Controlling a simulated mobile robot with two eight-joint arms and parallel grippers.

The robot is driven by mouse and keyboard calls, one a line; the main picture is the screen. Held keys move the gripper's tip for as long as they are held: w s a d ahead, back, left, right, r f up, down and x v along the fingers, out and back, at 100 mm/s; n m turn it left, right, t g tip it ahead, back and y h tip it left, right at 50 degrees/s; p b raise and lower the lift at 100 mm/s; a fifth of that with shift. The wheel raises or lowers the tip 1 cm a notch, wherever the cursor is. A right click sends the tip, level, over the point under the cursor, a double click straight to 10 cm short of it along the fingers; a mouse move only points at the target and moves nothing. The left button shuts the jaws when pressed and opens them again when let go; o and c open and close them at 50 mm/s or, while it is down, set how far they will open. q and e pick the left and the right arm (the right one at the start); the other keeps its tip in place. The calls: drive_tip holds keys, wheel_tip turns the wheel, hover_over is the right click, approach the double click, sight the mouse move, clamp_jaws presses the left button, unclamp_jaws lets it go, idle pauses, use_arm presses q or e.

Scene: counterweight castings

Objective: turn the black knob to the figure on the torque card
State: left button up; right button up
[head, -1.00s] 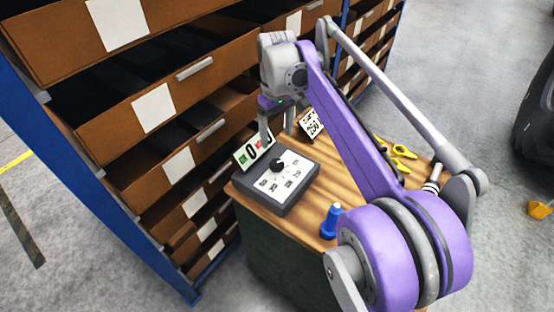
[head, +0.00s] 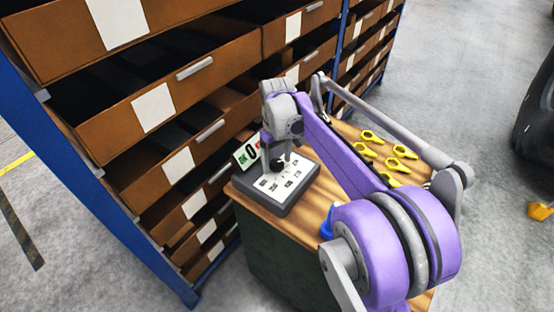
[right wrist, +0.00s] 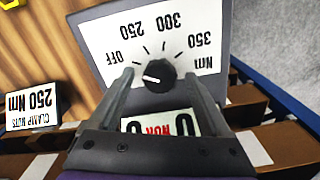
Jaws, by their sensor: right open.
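The black knob (right wrist: 158,75) sits on a white dial plate (right wrist: 100,38) marked OFF and several figures. Its white pointer line points left, close to OFF. In the head view the knob (head: 278,163) is partly covered by my right gripper (head: 279,157). In the right wrist view the open fingers of my right gripper (right wrist: 157,78) stand on either side of the knob; I cannot tell whether they touch it. The torque card (right wrist: 33,108) reads "CLAMP NUTS 250 Nm"; my arm hides it in the head view. My left gripper is out of view.
The grey dial box (head: 290,198) stands on a wooden-topped bench (head: 262,212). A sign (head: 246,153) showing 0 stands behind it. Shelving with brown bins (head: 150,170) borders the left.

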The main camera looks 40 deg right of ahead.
clamp_jaws()
drive_tip(key=shift+m, duration=0.3)
drive_tip(key=m, duration=0.3)
drive_tip(key=shift+m, duration=2.1)
unclamp_jaws()
